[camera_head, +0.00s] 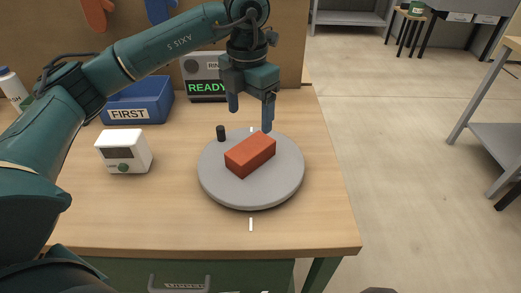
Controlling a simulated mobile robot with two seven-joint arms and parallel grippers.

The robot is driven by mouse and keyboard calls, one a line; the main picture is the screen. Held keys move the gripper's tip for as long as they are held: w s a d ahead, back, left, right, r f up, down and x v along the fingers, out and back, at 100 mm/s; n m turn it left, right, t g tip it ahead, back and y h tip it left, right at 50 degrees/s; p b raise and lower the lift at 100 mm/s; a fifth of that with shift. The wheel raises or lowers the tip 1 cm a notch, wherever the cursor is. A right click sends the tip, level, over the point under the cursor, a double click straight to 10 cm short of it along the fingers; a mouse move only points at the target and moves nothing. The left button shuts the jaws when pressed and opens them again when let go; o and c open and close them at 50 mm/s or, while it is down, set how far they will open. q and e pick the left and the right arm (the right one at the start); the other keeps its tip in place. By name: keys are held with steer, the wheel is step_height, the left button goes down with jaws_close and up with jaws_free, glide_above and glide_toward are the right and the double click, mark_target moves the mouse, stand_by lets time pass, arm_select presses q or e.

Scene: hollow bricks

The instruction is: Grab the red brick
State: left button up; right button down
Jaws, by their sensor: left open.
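A red brick (248,158) lies on a round grey turntable plate (255,190) on the wooden table. It is set at an angle, and its hollows do not show. My left gripper (250,112) points down above the far side of the plate, a little behind and above the brick. Its two fingers are apart with nothing between them. My right gripper is not in view.
A small black peg (220,132) stands on the plate's far left edge. A white box with a small screen (124,152), a blue bin marked FIRST (137,106) and a device reading READY (206,88) stand to the left and behind. The table (310,225) is clear at front right.

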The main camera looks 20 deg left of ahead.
mark_target(251, 146)
arm_select(q)
step_height(251, 146, down, 11)
steer(key=shift+s+r+p, duration=0.1)
steer(key=shift+s+p, duration=0.05)
steer(key=shift+p, duration=0.3)
steer(key=shift+c, duration=0.2)
steer(key=c, duration=1.4)
steer(key=shift+d+r, duration=0.1)
steer(key=shift+c, duration=0.5)
